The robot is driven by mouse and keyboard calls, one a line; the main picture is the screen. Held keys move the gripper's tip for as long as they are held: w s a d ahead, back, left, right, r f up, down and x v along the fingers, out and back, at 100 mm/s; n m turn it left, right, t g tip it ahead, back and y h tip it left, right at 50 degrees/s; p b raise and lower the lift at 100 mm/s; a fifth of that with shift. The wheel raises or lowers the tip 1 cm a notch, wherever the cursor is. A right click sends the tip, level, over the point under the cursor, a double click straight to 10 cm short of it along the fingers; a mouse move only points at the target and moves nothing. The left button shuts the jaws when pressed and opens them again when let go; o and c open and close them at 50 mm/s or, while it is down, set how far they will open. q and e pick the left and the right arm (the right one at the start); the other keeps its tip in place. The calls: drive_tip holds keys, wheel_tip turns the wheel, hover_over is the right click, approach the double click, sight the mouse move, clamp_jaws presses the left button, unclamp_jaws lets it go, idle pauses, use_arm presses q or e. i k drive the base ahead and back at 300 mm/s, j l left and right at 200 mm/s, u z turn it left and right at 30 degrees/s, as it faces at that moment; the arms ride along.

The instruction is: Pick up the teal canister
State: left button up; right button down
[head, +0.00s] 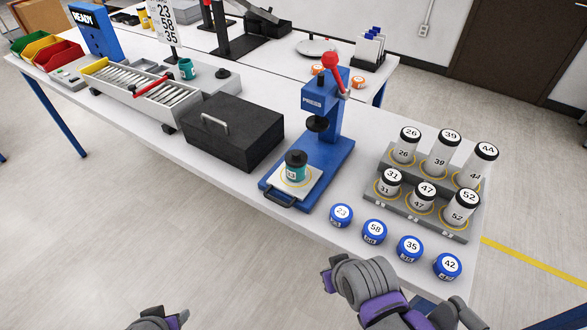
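A teal canister (296,172) with a black top and a white label stands upright on the white plate (279,188) of the blue press (325,165). Another teal container (186,70) stands farther back by the roller conveyor, beside a dark round knob or lid. My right gripper (330,275) is in front of the table's near edge, below and right of the press, apart from both teal things. My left gripper (178,318) is at the bottom edge, well away from the table. Neither finger opening shows clearly.
A black box with a handle (232,130) stands left of the press. A grey stepped rack (415,230) with several numbered white canisters is on the right. Several blue numbered pucks (374,232) line the near edge. A roller conveyor (135,88) lies farther left.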

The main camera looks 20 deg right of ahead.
sight(295, 175)
drive_tip(key=i+j+z, duration=0.1)
drive_tip(key=z, duration=0.25)
drive_tip(key=j+z, duration=0.25)
drive_tip(key=z, duration=0.15)
drive_tip(key=i+j+z, duration=0.15)
drive_tip(key=i+z, duration=0.15)
drive_tip(key=i, duration=0.2)
